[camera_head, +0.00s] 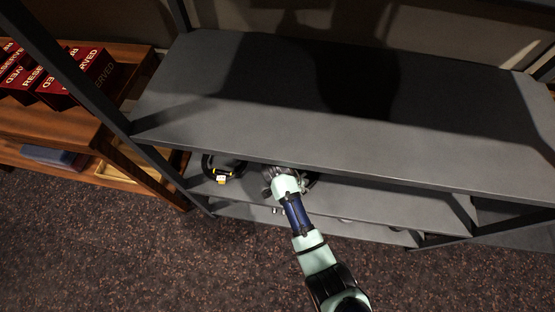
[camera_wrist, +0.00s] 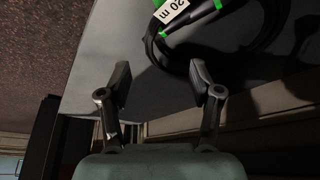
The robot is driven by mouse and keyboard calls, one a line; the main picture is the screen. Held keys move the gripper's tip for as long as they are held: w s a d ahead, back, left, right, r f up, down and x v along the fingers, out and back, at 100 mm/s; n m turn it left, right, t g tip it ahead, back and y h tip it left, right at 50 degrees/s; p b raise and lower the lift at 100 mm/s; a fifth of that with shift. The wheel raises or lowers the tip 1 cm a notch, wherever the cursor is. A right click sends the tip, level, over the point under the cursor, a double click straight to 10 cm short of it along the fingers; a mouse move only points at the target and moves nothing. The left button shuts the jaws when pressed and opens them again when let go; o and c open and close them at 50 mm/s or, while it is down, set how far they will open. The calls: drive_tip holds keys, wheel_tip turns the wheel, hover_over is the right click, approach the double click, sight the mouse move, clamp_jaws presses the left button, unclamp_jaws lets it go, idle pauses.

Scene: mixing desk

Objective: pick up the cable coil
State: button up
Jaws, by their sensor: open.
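A black cable coil (camera_wrist: 265,52) with green parts and a white "20 m" label lies on a grey shelf, at the top right of the wrist view. My gripper (camera_wrist: 160,82) is open and empty. Its fingers point towards the shelf, with the coil just beyond and to the right of the fingertips. In the head view my gripper (camera_head: 279,178) reaches into the shelf below the top board. Dark loops show beside it there, partly hidden by my gripper and the board.
Another black coil with yellow parts and a white label (camera_head: 221,179) lies on the same lower shelf to the left. The wide top board (camera_head: 300,110) overhangs and is bare. A wooden shelf with red "RESERVED" signs (camera_head: 75,75) stands at left.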

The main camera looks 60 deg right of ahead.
sight(305, 186)
drive_tip(key=shift+s+d+f+b, duration=0.15)
drive_tip(key=shift+s+f+b, duration=0.15)
drive_tip(key=shift+f, duration=0.2)
drive_tip(key=shift+s+d+f+b, duration=0.15)
drive_tip(key=shift+s+f+b, duration=0.15)
drive_tip(key=shift+f, duration=0.15)
drive_tip(key=shift+d+f, duration=0.15)
drive_tip(key=shift+f, duration=0.2)
drive_tip(key=b+x, duration=0.4)
drive_tip(key=x, duration=0.1)
drive_tip(key=shift+w+a+f, duration=0.1)
drive_tip(key=shift+w+a, duration=0.1)
drive_tip(key=shift+s+d+f, duration=0.1)
drive_tip(key=shift+d+f, duration=0.05)
drive_tip(key=shift+r, duration=0.2)
clamp_jaws()
